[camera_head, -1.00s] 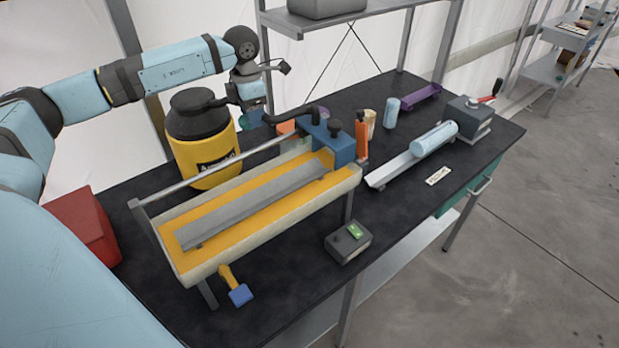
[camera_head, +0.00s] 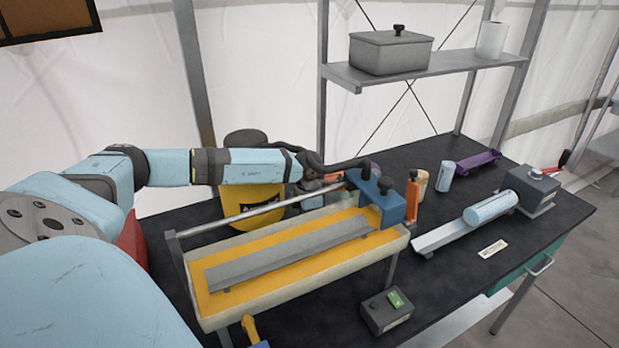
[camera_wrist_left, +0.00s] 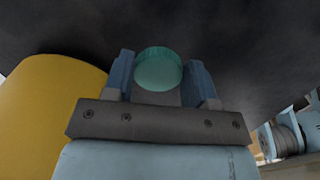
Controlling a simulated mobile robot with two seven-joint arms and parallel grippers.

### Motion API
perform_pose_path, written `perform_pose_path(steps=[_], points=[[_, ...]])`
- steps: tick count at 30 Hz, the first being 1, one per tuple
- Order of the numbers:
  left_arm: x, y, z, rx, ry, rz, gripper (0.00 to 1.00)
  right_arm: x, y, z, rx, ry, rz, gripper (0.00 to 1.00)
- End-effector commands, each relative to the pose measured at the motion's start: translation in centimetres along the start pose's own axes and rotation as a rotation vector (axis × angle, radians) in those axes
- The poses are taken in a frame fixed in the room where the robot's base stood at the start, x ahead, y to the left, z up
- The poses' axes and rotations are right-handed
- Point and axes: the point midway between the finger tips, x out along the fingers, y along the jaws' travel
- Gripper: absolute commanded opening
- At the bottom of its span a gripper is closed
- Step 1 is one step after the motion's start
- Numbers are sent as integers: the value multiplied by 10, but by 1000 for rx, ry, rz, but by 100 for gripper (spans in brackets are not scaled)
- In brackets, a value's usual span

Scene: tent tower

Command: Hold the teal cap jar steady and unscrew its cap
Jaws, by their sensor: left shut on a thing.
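In the left wrist view the teal cap (camera_wrist_left: 158,68) of the jar sits between the two blue fingers of my left gripper (camera_wrist_left: 162,80), which is shut on the jar. The jar's body is mostly hidden below the cap, so I cannot tell how high on it the fingers grip. In the head view my left gripper (camera_head: 316,186) is low behind the yellow trough machine, beside the yellow drum, partly hidden. The jar does not show clearly there. My right gripper is in neither view.
The yellow drum (camera_head: 262,219) with its dark hose stands close to my left gripper. The long trough machine (camera_head: 222,318) with a blue head (camera_head: 378,200) lies in front. A pale blue cylinder (camera_head: 490,208) rests on a rail to the right. A shelf (camera_head: 440,68) hangs above.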

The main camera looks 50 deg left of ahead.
Motion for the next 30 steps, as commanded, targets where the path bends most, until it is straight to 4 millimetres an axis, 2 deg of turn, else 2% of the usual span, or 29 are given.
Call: perform_pose_path(steps=[7,14,25,26,29,30], points=[[19,0,0,1,1,-1,23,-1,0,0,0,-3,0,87],[51,0,-1,-1,0,0,23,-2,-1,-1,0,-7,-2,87],[58,1,-1,0,0,1,23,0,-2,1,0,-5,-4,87],[58,1,-1,0,0,1,54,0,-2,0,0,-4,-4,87],[56,1,-1,0,0,1,77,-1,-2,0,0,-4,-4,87],[56,1,-1,0,0,1,77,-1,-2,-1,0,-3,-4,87]])
